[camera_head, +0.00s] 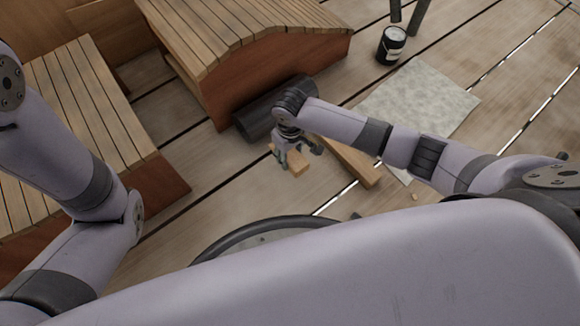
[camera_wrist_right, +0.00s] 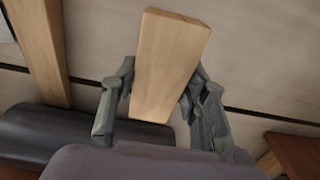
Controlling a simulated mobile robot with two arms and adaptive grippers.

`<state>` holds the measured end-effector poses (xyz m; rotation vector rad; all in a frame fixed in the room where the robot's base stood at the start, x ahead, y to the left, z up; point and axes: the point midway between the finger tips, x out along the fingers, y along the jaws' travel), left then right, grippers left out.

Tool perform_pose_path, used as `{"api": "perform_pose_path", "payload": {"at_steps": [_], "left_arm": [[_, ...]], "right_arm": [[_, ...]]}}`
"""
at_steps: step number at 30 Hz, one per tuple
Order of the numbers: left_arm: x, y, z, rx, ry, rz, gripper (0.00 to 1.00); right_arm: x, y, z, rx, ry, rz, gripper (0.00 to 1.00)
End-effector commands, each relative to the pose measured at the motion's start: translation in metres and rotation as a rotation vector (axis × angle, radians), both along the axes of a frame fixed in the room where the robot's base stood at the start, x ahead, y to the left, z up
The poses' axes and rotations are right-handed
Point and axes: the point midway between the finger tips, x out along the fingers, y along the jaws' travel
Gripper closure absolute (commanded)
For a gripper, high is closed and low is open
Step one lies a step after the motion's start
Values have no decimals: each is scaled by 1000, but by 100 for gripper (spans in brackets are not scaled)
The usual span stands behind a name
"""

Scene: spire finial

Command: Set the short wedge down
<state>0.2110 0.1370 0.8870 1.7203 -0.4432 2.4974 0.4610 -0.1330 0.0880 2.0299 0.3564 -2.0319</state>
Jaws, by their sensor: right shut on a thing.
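The short wedge (camera_wrist_right: 170,65) is a pale wooden block. It sits between the two fingers of my right gripper (camera_wrist_right: 160,100), which is shut on it. In the head view the right gripper (camera_head: 298,158) points down over the plank floor, with part of the wedge (camera_head: 296,168) showing beneath it. The gap between the wedge and the floor cannot be judged. My left arm is at the left of the head view, but its gripper is out of the picture.
A longer wooden beam (camera_head: 352,163) lies right of the gripper. A dark roll (camera_head: 262,112) lies behind it, against a curved slatted structure (camera_head: 280,62). A grey sheet (camera_head: 425,98) and a dark can (camera_head: 391,45) are at the back right. Bare planks (camera_head: 225,190) lie to the left.

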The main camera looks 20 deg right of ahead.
Motion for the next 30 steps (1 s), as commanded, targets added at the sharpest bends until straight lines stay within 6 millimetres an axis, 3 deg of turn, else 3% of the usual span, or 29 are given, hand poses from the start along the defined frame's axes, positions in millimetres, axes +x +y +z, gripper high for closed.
{"api": "perform_pose_path", "payload": {"at_steps": [1,7,14,26,27,30], "left_arm": [[1,0,-9,0,4,0,60],[2,0,-18,0,5,-1,60],[2,0,-45,0,6,0,60],[2,0,-42,1,5,0,60],[2,0,-42,1,5,0,60],[2,0,-42,0,4,0,60]], "right_arm": [[1,0,-9,1,-2,0,88],[1,1,-20,2,-2,0,88],[1,0,-55,1,-2,0,88],[0,1,-56,1,-1,0,88],[0,1,-57,1,-1,0,58],[0,1,-57,1,-1,0,51]]}}
